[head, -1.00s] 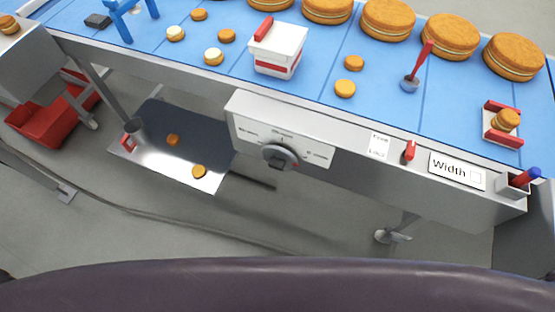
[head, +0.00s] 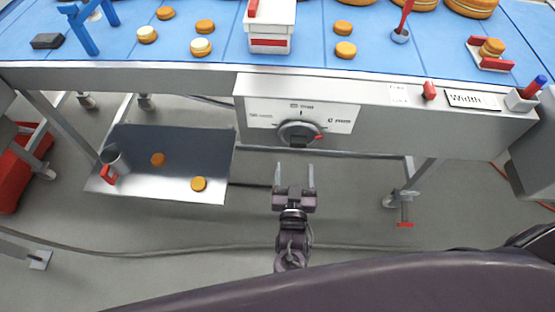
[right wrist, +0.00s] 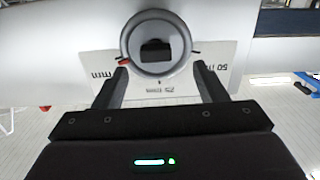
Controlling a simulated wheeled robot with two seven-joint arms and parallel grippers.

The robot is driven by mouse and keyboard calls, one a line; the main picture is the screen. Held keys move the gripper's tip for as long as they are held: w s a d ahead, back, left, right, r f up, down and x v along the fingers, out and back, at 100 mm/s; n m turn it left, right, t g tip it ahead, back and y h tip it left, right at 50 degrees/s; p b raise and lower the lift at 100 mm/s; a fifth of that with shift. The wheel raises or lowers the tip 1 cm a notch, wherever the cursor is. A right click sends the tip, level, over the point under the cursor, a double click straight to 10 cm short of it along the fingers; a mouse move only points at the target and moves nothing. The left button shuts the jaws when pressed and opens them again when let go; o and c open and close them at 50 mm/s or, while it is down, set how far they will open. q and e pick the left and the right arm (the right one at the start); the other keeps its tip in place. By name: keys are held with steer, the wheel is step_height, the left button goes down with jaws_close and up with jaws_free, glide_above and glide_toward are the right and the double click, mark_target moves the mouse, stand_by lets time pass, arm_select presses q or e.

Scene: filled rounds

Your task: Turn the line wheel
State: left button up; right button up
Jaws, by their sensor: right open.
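The line wheel (head: 298,134) is a round grey dial with a dark grip bar and a red mark, set in a white labelled plate (head: 345,117) on the conveyor's front panel. In the head view the red mark points right. My right gripper (head: 294,174) is open and empty, below the wheel and apart from it, its fingers pointing up towards it. In the right wrist view the wheel (right wrist: 157,45) sits just beyond the gap between the open fingers (right wrist: 160,80), with the red mark at its left. My left gripper is not in view.
The blue belt (head: 200,22) above carries several round biscuits, a white and red box (head: 270,28) and small tools. A metal tray (head: 140,192) with a mug and two biscuits is at the lower left.

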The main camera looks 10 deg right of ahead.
mark_target(298, 146)
steer(key=w, duration=0.1)
steer(key=w+d, duration=0.1)
steer(key=w+r, duration=0.1)
steer(key=shift+d+p, duration=0.3)
steer(key=x, duration=0.3)
steer(key=shift+w, duration=0.35)
steer(key=shift+w+d+f, duration=0.1)
steer(key=shift+w+d, duration=0.1)
steer(key=shift+w, duration=0.35)
steer(key=c, duration=1)
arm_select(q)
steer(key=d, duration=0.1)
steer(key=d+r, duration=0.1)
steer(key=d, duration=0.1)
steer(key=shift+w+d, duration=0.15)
